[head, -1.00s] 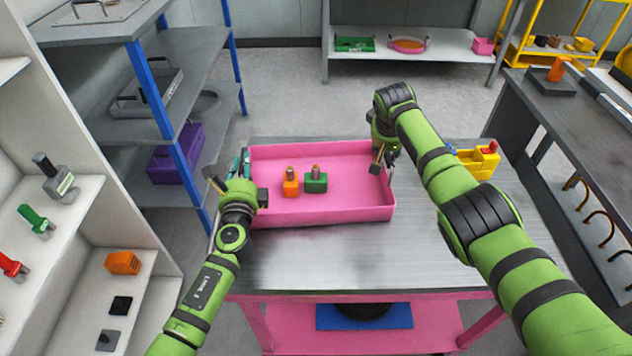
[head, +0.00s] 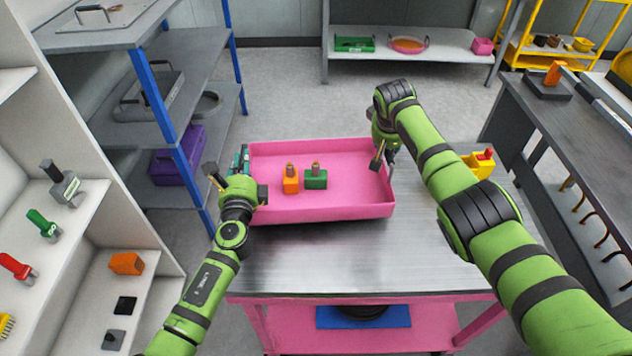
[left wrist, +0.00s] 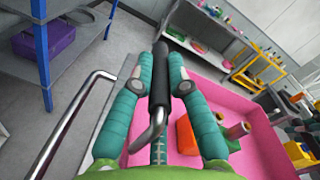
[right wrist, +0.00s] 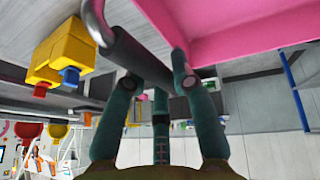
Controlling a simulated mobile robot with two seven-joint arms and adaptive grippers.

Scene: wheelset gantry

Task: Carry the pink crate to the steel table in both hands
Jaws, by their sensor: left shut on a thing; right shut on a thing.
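The pink crate (head: 330,211) hangs over the steel-topped table (head: 350,268), about level. A dark shadow under its front wall suggests a small gap. An orange block (head: 291,184) and a green block (head: 316,180) stand upright inside it. My left gripper (head: 240,162) is at the crate's left end, shut on a black-gripped bar handle (left wrist: 159,85) there.
A yellow block thing (head: 477,165) sits on the table just right of the crate; it also shows in the right wrist view (right wrist: 62,52). Blue-post shelves (head: 165,110) stand close at left, a dark bench (head: 560,130) at right. The table's front is clear.

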